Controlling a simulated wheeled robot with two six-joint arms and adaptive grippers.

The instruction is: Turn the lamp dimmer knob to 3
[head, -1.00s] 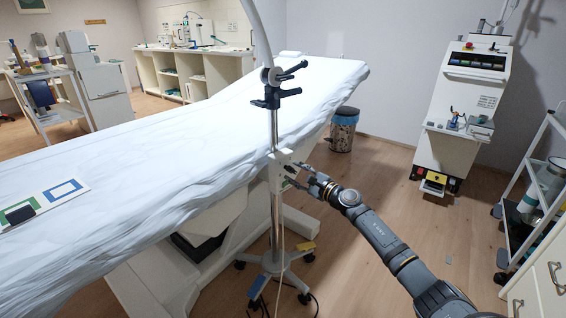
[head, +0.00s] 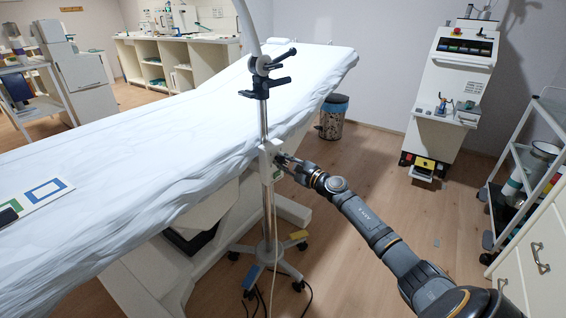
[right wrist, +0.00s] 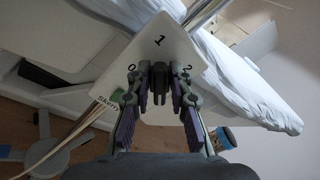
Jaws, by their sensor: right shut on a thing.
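The lamp stand's pole (head: 263,115) rises beside the couch, with a pale dimmer box (head: 267,150) partway up it. My right gripper (head: 282,162) is at the right side of this box. In the right wrist view the white dimmer plate (right wrist: 170,50) shows 0 at left, 1 at top and 2 at right; no 3 is visible. The dark knob (right wrist: 160,78) sits between the fingertips of my right gripper (right wrist: 160,72), which is shut on it. I cannot tell which number the knob points to. My left gripper is not in view.
The white-covered couch (head: 150,150) lies close behind and left of the pole. The stand's wheeled base (head: 268,262) has a blue and a yellow pedal, with cables on the floor. A bin (head: 333,118), a machine (head: 450,95) and a trolley (head: 515,170) stand right, with open floor between.

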